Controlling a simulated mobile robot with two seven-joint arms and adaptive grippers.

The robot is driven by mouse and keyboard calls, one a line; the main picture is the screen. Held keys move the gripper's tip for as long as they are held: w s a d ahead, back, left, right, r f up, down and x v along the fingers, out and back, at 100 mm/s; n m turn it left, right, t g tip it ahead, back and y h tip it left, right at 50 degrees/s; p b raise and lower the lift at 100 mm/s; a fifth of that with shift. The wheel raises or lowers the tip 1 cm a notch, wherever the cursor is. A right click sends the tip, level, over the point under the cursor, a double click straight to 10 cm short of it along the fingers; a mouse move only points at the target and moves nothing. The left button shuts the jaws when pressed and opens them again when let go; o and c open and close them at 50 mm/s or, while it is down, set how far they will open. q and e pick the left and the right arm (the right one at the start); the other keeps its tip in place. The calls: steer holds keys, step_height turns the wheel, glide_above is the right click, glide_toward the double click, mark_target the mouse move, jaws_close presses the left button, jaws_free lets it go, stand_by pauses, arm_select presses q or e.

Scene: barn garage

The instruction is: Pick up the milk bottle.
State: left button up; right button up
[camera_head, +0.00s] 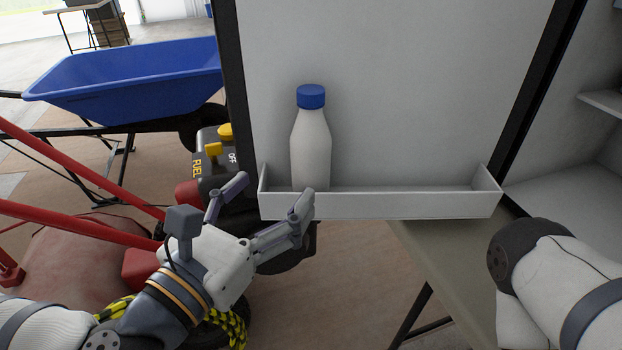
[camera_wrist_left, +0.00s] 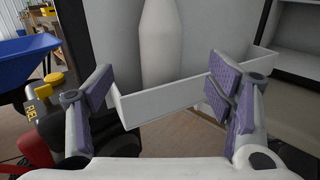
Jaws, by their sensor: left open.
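The milk bottle (camera_head: 311,145) is white with a blue cap. It stands upright in a shallow white door shelf (camera_head: 385,207), toward the shelf's left end. In the left wrist view the bottle (camera_wrist_left: 161,45) shows beyond the fingers, its cap out of frame and its base hidden by the shelf's front wall. My left gripper (camera_head: 270,205) is open and empty, in front of the shelf's left part and lower than most of the bottle. Its fingers (camera_wrist_left: 158,95) are wide apart and do not touch the bottle. My right arm shows at the lower right, but its gripper is out of view.
The open white door (camera_head: 420,90) with dark edges backs the shelf. A blue wheelbarrow (camera_head: 130,80) and a red machine (camera_head: 75,255) with a fuel cap stand at left. White interior shelving (camera_head: 575,150) is at right. The shelf right of the bottle is empty.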

mark_target(301, 163)
arm_select(q)
steer(key=p+x, duration=0.1)
steer(key=x, duration=0.8)
steer(key=shift+w+f, duration=0.1)
steer(key=shift+w, duration=0.05)
steer(key=shift+w+d+f, duration=0.1)
steer(key=shift+w+d, duration=0.1)
steer(key=shift+w, duration=0.25)
steer(key=c, duration=1.6)
